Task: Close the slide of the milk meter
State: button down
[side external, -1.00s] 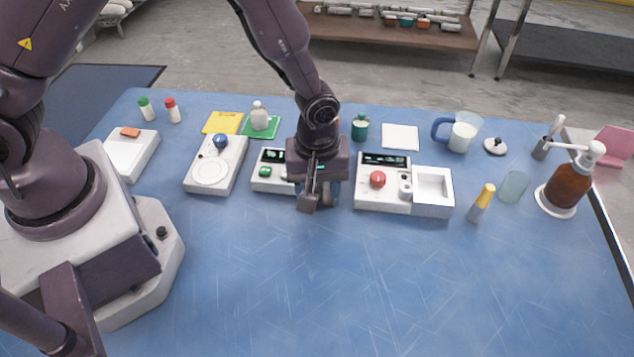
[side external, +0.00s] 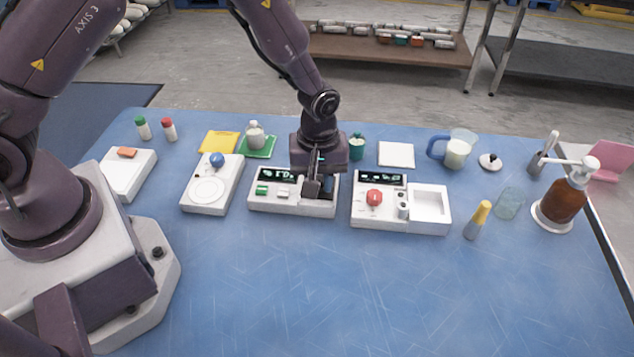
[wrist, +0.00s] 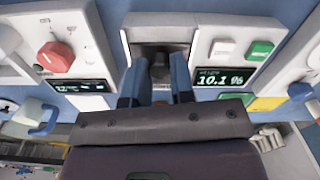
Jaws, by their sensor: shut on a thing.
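The middle white device (side external: 263,205), with a dark display, a green button (side external: 262,190) and a white button, appears to be the milk meter; no name is readable. Its display (wrist: 226,78) reads 10.1 % in the wrist view. Its right end holds a framed recess (wrist: 160,22). My gripper (side external: 314,190) is over that end, fingers pointing down. In the wrist view my gripper (wrist: 158,85) has its blue-grey fingers on either side of a small dark piece, apparently the slide's handle (wrist: 160,70), and is shut on it. The fingers hide much of the slide, so its exact position is unclear.
A white device with a red knob (side external: 374,197) and an open square tray (side external: 446,210) stands close on the right. A white device with a blue knob (side external: 217,159) stands on the left. A green cup (side external: 357,147) is behind. The blue table in front is clear.

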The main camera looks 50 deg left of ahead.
jog(key=c, duration=1)
grip_release()
jog(key=shift+w+a, duration=0.25)
jog(key=shift+w, duration=0.05)
jog(key=shift+s+d, duration=0.1)
notch_tip(320, 180, up, 13)
jog(key=shift+r, duration=0.1)
